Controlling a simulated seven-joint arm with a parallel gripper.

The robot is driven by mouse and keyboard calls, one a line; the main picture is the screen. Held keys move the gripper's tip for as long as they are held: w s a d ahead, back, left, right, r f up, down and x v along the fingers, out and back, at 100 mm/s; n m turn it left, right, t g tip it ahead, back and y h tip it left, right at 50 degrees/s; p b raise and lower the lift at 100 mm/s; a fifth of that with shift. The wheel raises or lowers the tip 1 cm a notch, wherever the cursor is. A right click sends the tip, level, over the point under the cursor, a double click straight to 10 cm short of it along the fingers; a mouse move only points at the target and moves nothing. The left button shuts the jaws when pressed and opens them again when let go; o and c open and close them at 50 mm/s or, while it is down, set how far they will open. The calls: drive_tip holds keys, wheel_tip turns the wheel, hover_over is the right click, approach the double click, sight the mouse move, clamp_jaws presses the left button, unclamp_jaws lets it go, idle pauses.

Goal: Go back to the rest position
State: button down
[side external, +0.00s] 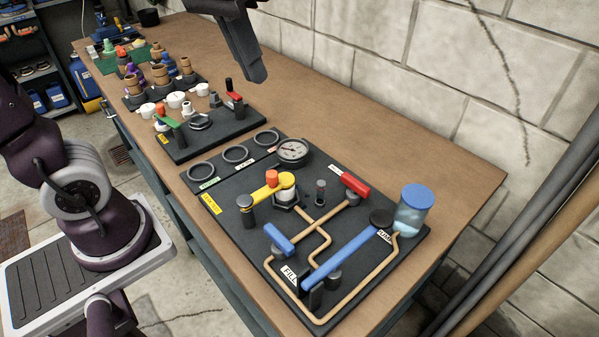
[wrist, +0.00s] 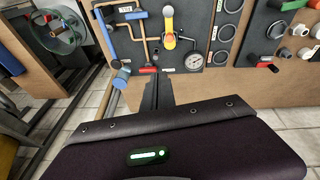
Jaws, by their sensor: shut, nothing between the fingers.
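My gripper (side external: 257,72) is shut and empty, high above the back part of the wooden workbench (side external: 459,166) near the block wall. In the wrist view its dark fingers (wrist: 158,92) point toward the bench and touch nothing. The black plumbing board (side external: 240,227) lies on the bench below and toward the front right. It carries a pressure gauge (side external: 293,151), a yellow lever (side external: 266,190), a red handle (side external: 355,184), blue handles and a clear cup with a blue lid (side external: 417,197). The far sides of my fingers are hidden.
A second black board (side external: 215,131) with red and green handles lies farther left. The block wall (side external: 430,60) runs along the back.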

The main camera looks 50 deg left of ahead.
drive_tip(key=s+a+f+m+t, duration=0.1)
drive_tip(key=s+f+t, duration=0.1)
drive_tip(key=s+f, duration=0.4)
drive_tip(key=s, duration=0.5)
drive_tip(key=shift+a+m+t+y, duration=0.3)
drive_tip(key=shift+a+y, duration=0.1)
